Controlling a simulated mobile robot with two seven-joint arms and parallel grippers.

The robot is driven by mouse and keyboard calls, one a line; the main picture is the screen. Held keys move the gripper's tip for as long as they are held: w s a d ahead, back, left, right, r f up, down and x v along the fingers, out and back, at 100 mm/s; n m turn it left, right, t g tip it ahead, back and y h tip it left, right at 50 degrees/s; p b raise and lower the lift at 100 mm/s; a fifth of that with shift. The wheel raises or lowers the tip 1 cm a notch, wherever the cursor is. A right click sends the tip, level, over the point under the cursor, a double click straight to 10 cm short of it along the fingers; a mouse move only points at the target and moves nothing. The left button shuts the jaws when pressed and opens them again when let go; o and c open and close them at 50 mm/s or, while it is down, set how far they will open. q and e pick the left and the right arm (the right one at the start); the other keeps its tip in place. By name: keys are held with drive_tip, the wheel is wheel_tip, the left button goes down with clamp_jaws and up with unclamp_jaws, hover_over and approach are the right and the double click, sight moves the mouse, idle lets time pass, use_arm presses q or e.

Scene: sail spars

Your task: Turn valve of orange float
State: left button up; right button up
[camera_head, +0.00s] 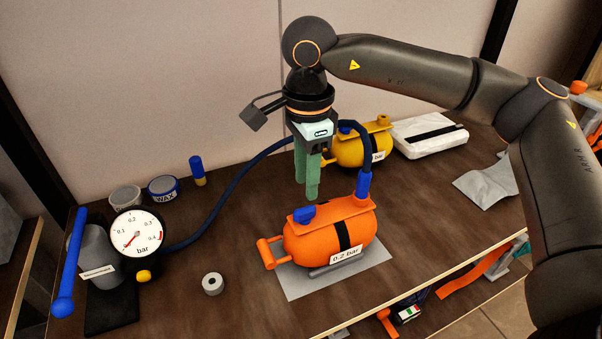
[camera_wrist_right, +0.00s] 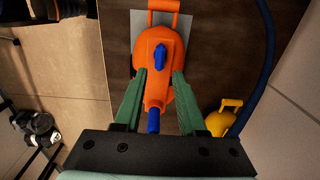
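The orange float (camera_head: 318,240) sits on a grey mat (camera_head: 362,270) on the workbench, with a 0.2 bar label on its front. Its blue valve (camera_head: 304,214) is on top, at the left end. The valve also shows in the right wrist view (camera_wrist_right: 159,54) as an elongated blue knob on the float (camera_wrist_right: 166,82). A blue hose fitting (camera_head: 363,184) stands at the float's right end. My right gripper (camera_head: 309,194) points down above and behind the float. Its green fingers are apart with nothing between them in the wrist view (camera_wrist_right: 160,82). My left gripper is not in view.
A pump with a pressure gauge (camera_head: 136,236) and blue handle stands at the left, its needle near zero. A dark blue hose (camera_head: 222,205) runs behind the float. A tape roll (camera_head: 212,284) lies in front.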

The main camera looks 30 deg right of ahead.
sight(305, 208)
wheel_tip(305, 208, down, 6)
drive_tip(key=b, duration=0.4)
drive_tip(key=shift+w+f, duration=0.1)
drive_tip(key=shift+f, duration=0.3)
drive_tip(key=shift+f+b, duration=0.15)
drive_tip(key=shift+b, duration=0.2)
drive_tip(key=shift+c, duration=0.2)
drive_tip(key=c, duration=0.3)
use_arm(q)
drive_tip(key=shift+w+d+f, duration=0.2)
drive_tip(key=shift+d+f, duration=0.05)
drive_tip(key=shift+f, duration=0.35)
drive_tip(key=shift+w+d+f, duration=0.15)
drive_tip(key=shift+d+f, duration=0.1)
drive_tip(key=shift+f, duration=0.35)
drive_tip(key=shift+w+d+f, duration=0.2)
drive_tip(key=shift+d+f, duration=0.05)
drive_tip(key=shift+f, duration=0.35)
use_arm(e)
clamp_jaws()
